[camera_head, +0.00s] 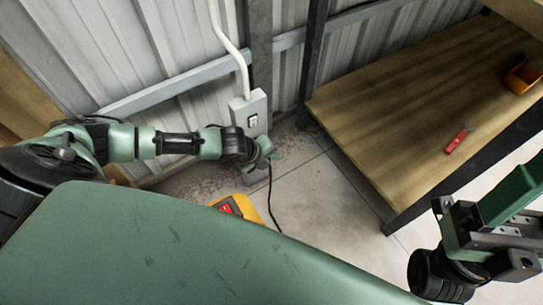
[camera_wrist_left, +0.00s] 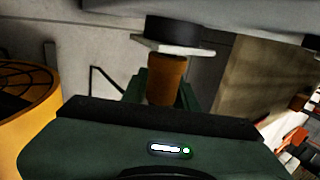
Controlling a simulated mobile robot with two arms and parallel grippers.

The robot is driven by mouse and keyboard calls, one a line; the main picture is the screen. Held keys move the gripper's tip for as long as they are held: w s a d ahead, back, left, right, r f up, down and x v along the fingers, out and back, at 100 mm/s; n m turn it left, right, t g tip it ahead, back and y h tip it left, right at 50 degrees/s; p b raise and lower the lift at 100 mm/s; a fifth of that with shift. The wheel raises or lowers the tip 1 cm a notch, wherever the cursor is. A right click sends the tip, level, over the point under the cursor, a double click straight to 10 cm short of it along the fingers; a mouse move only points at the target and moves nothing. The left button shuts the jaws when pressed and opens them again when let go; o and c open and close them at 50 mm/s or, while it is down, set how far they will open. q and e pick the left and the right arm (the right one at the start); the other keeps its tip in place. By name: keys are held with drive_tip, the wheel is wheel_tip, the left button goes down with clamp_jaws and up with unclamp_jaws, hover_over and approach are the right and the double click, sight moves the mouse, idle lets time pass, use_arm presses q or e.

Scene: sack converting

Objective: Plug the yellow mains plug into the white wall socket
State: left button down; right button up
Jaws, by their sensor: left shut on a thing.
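The white wall socket (camera_head: 253,121) sits on a pale grey box on the corrugated wall, with a white conduit above it. My left gripper (camera_head: 268,149) is close by, just below and right of the socket. In the left wrist view its dark green fingers are shut on the yellow plug (camera_wrist_left: 167,78), which looks orange there. A pale plate and a dark round part (camera_wrist_left: 173,30) lie just beyond the plug, and I cannot tell whether it touches the socket. A black cable (camera_head: 271,200) hangs below the gripper. My right gripper (camera_head: 445,235) is at the right; its jaws are unclear.
A yellow machine (camera_head: 236,206) with a red part stands on the floor below the socket. A wooden shelf (camera_head: 400,100) on dark posts is at the right, with a red tool (camera_head: 458,140) and an orange bin (camera_head: 522,77). The concrete floor between is mostly clear.

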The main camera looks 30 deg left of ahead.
use_arm(q)
drive_tip(key=shift+w+a, duration=0.1)
drive_tip(key=shift+a, duration=0.1)
drive_tip(key=c, duration=1)
unclamp_jaws()
